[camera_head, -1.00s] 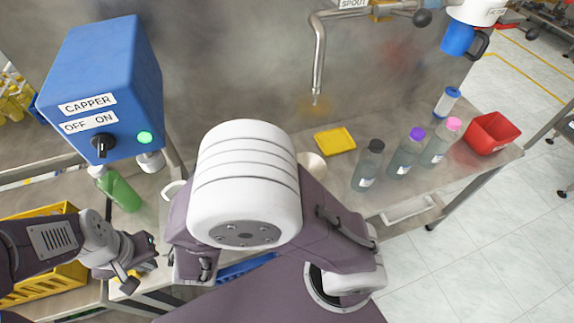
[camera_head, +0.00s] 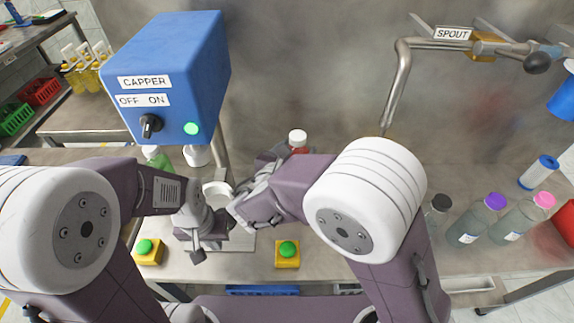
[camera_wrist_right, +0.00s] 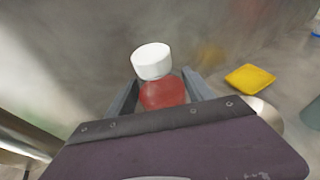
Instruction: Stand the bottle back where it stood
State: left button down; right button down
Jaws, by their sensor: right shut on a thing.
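A red bottle with a white cap (camera_head: 298,139) is beside the capper stand, near the back wall. In the right wrist view its red body (camera_wrist_right: 163,93) is between the fingers of my right gripper (camera_wrist_right: 160,97), which is shut on it. The bottle looks about upright, slightly tilted in that view. Its base is hidden, so I cannot tell whether it touches the bench. My left gripper (camera_head: 199,243) points down over the bench in front of the capper, apart from the bottle; its finger gap is unclear.
The blue capper (camera_head: 175,75) stands at left with a green bottle (camera_head: 157,158) below it. Two green buttons on yellow bases (camera_head: 288,252) line the front. Dark-, purple- and pink-capped bottles (camera_head: 480,220) stand right. A yellow pad (camera_wrist_right: 250,77) shows in the wrist view.

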pick_arm(q)
jog(key=shift+s+f, duration=0.1)
jog(key=shift+f, duration=0.1)
pick_arm(e)
jog(key=w+a+f, duration=0.3)
jog(key=f, duration=0.3)
jog(key=shift+f, duration=0.15)
jog(key=shift+d, duration=0.1)
pick_arm(q)
jog(key=shift+f+b, duration=0.2)
jog(key=shift+b, duration=0.2)
pick_arm(e)
jog(key=shift+f, duration=0.15)
jog(key=shift+c, duration=1.9)
grip_release()
